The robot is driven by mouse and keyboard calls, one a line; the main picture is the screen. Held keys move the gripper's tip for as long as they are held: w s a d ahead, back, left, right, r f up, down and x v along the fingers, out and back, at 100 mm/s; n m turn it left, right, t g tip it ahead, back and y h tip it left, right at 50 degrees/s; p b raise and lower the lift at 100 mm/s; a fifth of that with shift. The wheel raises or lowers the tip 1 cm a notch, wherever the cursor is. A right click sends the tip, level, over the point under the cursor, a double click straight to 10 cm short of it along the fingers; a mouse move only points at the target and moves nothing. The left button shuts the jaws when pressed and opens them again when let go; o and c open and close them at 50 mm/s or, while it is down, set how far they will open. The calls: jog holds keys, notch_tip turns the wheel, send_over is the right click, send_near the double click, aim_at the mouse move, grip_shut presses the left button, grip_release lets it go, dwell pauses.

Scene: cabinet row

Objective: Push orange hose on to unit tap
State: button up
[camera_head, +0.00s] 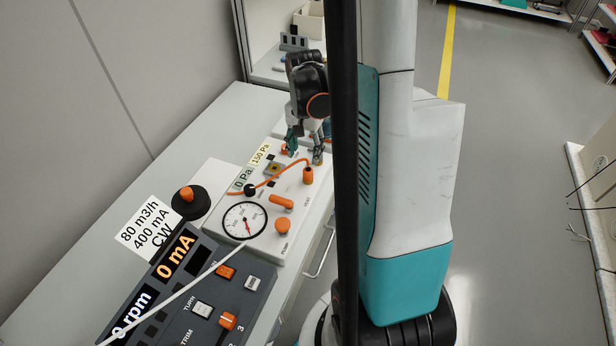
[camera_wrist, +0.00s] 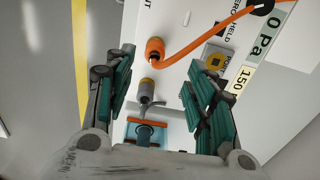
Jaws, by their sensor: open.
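The orange hose (camera_head: 285,168) arches over the white unit (camera_head: 273,234) from a black ring to an orange cuff (camera_head: 308,175). In the wrist view the hose (camera_wrist: 210,38) meets the cuff (camera_wrist: 155,49), which sits ahead of my fingertips. A small grey metal tap (camera_head: 318,158) stands beside the cuff, apart from it. It also shows in the wrist view (camera_wrist: 147,90), between my fingers. My gripper (camera_head: 306,141) is open and empty above this end of the unit. Its two teal-padded fingers spread either side of the tap in the wrist view (camera_wrist: 157,72).
The unit carries a round gauge (camera_head: 243,220), orange knobs and labels. A blue and orange part (camera_wrist: 145,130) lies below the tap in the wrist view. A dark control panel (camera_head: 190,285) and black-based orange button (camera_head: 187,195) stand nearby. Shelving (camera_head: 278,50) is behind.

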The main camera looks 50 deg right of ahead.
aim_at(308, 169)
jog(key=shift+f+b, duration=0.6)
jog(key=shift+f, duration=1.8)
jog(key=shift+s+d+f+b, duration=0.1)
jog(key=shift+d+f+b, duration=0.15)
jog(key=shift+f+b, duration=0.8)
jog(key=shift+s+d+f+b, duration=0.1)
jog(key=shift+d+f+b, duration=0.2)
jog(key=shift+f, duration=1.3)
jog(key=shift+a, duration=0.1)
jog(key=c, duration=1.1)
